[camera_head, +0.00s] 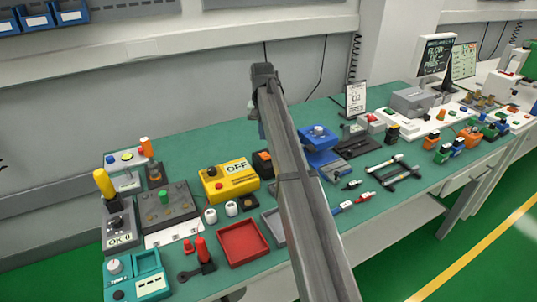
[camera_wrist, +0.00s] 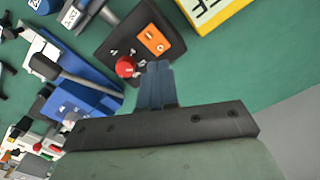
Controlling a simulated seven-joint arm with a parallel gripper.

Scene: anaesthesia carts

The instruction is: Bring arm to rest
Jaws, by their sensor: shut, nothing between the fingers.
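My arm (camera_head: 295,170) rises from the bottom edge of the head view, across the bench, to a dark wrist joint (camera_head: 264,74) near the back wall. My gripper is mostly hidden behind the arm in that view. In the wrist view my gripper (camera_wrist: 157,68) shows its blue-grey fingers together, with nothing between them. They appear in front of a black box (camera_wrist: 117,43) with a red knob (camera_wrist: 125,67) and an orange rocker switch (camera_wrist: 153,40). I cannot tell the height of the fingertips above it.
The green bench (camera_head: 365,215) carries many devices. A yellow OFF box (camera_head: 229,181) and red tray (camera_head: 241,244) are left of my arm. A blue device (camera_head: 321,143), a small sign stand (camera_head: 355,98) and cable connectors (camera_head: 352,204) are to its right. The wall stands behind.

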